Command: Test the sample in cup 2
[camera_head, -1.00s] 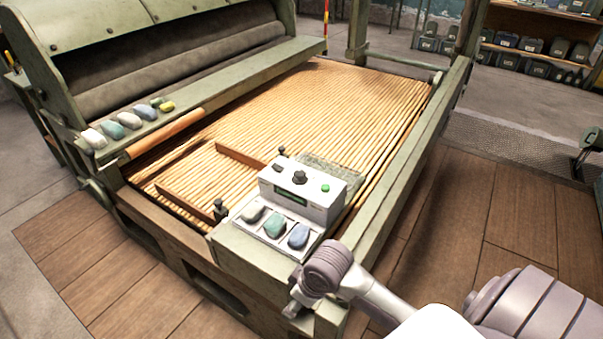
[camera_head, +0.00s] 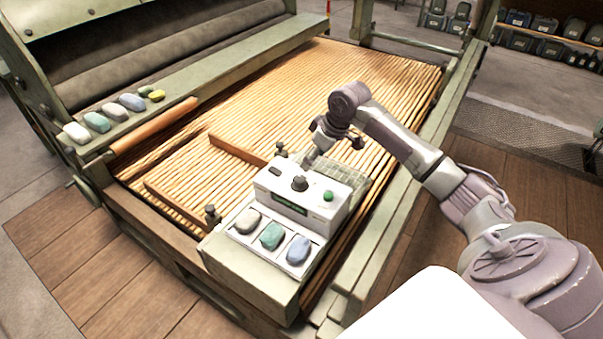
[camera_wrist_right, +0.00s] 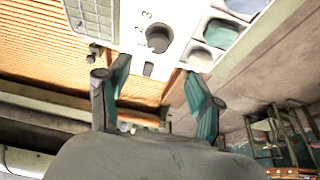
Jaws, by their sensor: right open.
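A white tester box (camera_head: 312,214) stands on the near end of the slatted bed, with a black knob (camera_head: 299,184), a green button (camera_head: 328,196) and a dark green display. Its front tray (camera_head: 252,238) has three cups in a row, holding a grey lump (camera_head: 248,221), a green lump (camera_head: 272,236) in the middle and a blue lump (camera_head: 299,250). My right gripper (camera_head: 335,150) is open and empty, above and behind the box. In the right wrist view the open fingers (camera_wrist_right: 157,75) point towards the knob (camera_wrist_right: 158,38), apart from it. My left gripper is out of view.
Several coloured lumps (camera_head: 110,112) lie on the green ledge at left. Wooden bars (camera_head: 238,150) with dark knobs lie on the slats (camera_head: 300,100). A green side rail (camera_head: 425,135) runs along the right. The bed beyond the box is clear.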

